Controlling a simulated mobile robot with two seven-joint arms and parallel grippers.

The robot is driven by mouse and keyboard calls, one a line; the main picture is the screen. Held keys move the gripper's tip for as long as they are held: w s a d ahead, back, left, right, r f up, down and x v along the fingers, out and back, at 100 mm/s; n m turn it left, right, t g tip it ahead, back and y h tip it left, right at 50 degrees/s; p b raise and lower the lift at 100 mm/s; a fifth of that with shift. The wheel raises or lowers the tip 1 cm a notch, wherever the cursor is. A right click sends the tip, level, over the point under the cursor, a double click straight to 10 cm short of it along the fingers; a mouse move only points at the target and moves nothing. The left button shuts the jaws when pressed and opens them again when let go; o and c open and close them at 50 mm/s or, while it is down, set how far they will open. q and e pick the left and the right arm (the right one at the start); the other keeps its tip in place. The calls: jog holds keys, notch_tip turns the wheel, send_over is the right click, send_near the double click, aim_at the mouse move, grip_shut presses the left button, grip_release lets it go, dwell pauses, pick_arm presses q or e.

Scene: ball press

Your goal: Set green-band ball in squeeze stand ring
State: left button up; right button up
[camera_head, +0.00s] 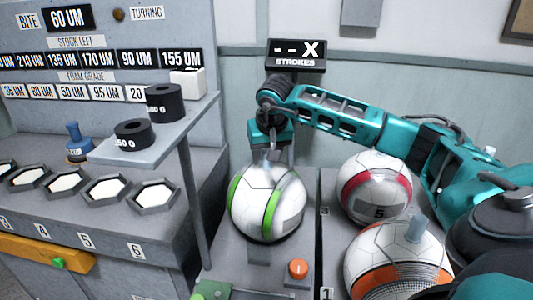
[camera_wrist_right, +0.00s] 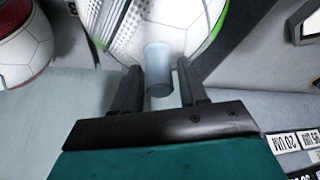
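The green-band ball (camera_head: 266,203), white with green bands, is over the squeeze stand (camera_head: 258,255) in the middle of the head view. The ball hides the ring, so I cannot tell whether it is seated there. My right gripper (camera_head: 272,155) is above the ball, pointing down. The ball (camera_wrist_right: 150,25) shows beyond the fingertips. My left gripper is not in view.
A red-band ball (camera_head: 374,188) and an orange-band ball (camera_head: 395,258) sit to the right. A shelf (camera_head: 160,140) with black weights stands close on the left. An orange button (camera_head: 298,268) is in front. A STROKES display (camera_head: 297,55) hangs behind.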

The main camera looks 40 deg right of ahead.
jog(key=shift+o, duration=0.8)
jog(key=shift+r, duration=0.3)
jog(key=v, duration=1.1)
jog(key=shift+r+p, duration=0.4)
jog(key=shift+s+f, duration=0.1)
jog(key=shift+s, duration=0.1)
